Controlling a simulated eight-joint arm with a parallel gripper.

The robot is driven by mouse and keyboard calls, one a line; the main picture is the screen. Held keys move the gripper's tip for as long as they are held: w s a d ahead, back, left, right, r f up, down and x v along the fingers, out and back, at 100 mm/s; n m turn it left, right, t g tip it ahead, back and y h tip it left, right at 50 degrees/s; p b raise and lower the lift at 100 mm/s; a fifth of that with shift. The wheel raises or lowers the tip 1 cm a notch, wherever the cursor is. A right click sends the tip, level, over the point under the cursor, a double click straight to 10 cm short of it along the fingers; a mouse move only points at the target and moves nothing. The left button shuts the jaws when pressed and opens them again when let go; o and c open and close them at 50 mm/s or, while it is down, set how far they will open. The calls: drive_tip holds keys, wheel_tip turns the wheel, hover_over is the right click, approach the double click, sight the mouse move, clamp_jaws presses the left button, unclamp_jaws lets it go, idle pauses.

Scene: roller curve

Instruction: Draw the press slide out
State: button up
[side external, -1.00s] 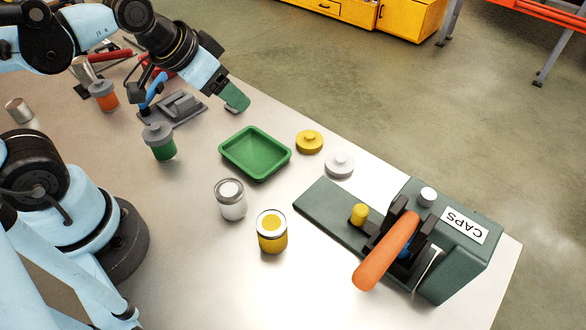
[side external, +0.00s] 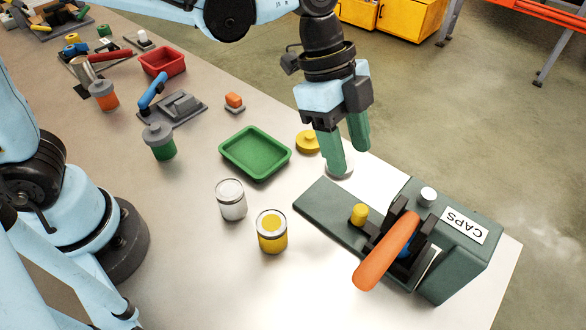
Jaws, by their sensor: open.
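The press is a dark green block (side external: 450,262) labelled CAPS, at the right end of the table. Its flat green slide plate (side external: 322,203) reaches out to the left, with a yellow knob (side external: 359,214) standing on it. An orange lever (side external: 385,255) leans across the press front. My gripper (side external: 348,160) is open and empty, with its green fingers pointing down above the white lid (side external: 339,170). It is up and to the left of the press, apart from the knob. The fingers hide part of the white lid.
A yellow lid (side external: 308,142) and a green tray (side external: 255,130) lie left of the gripper. A white jar (side external: 231,200) and a yellow jar (side external: 272,232) stand left of the slide plate. A grey device with a blue lever (side external: 178,106) is farther back.

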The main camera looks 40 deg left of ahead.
sight(360, 208)
drive_tip(key=x, duration=1.1)
drive_tip(key=shift+c, duration=0.3)
clamp_jaws()
